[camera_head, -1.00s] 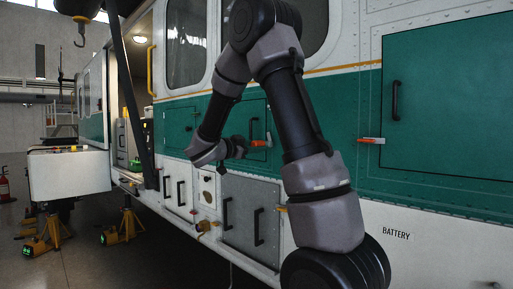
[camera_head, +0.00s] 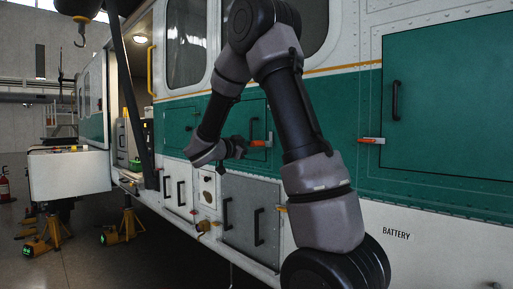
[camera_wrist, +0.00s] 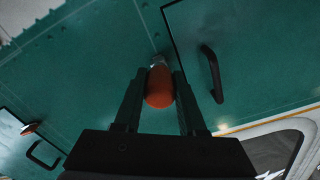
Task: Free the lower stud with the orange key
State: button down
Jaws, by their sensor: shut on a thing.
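The orange key (camera_wrist: 160,90) is between the two dark fingers of my gripper (camera_wrist: 159,78) in the wrist view, and the fingers are shut on it. A grey metal piece (camera_wrist: 158,61) shows at the key's far end, against the green panel. Whether the key is seated on a stud there cannot be told. In the head view my gripper (camera_head: 240,147) is at the green side of the vehicle, with the orange key (camera_head: 260,143) just to its right, beside a small green door. I cannot make out a separate lower stud.
A second orange-handled piece (camera_head: 371,140) sits at the left edge of a large green door (camera_head: 450,100). Door handles (camera_head: 395,100) stick out from the vehicle's side. Grey lower doors (camera_head: 250,215) are below my gripper. Yellow stands (camera_head: 125,225) are on the floor at left.

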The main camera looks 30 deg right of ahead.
jog(key=shift+v, duration=2.85)
